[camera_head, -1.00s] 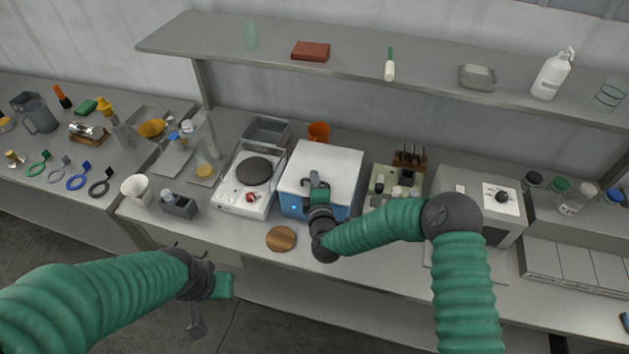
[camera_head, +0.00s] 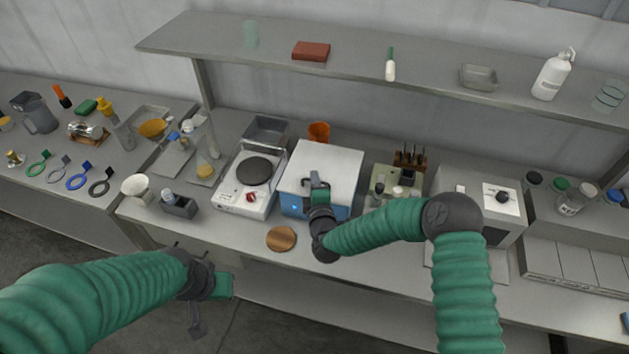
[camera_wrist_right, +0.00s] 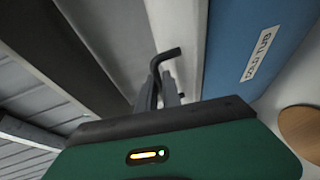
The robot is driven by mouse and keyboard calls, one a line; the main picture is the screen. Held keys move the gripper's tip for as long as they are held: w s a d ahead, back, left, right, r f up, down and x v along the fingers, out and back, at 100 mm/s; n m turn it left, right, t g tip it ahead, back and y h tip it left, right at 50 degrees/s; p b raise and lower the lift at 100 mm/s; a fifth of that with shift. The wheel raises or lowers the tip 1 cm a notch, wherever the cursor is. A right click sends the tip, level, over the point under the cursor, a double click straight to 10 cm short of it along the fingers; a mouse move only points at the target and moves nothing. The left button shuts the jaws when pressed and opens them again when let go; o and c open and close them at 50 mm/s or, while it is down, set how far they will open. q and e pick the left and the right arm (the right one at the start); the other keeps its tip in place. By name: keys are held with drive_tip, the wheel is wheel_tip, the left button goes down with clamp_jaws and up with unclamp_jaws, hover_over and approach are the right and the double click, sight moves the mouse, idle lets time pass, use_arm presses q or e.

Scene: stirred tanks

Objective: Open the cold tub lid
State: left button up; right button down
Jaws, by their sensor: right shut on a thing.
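The cold tub (camera_head: 297,207) is a blue box with a white lid (camera_head: 335,163) on top, in the middle of the bench. The lid looks closed. In the right wrist view the blue wall (camera_wrist_right: 245,40) carries a "COLD TUB" label. My right gripper (camera_head: 317,182) is at the lid's front edge, shut on the dark bent lid handle (camera_wrist_right: 166,57), which shows between its fingers (camera_wrist_right: 160,92). The gripper hides part of the tub's front in the head view. My left gripper (camera_head: 197,322) hangs low in front of the bench, away from the tub; its fingers are unclear.
A round wooden disc (camera_head: 281,239) lies in front. A shelf (camera_head: 350,57) runs above the bench's back.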

sight(321, 173)
drive_tip(key=shift+s+d+f, duration=0.1)
drive_tip(key=shift+d+f, duration=0.05)
drive_tip(key=shift+f, duration=0.15)
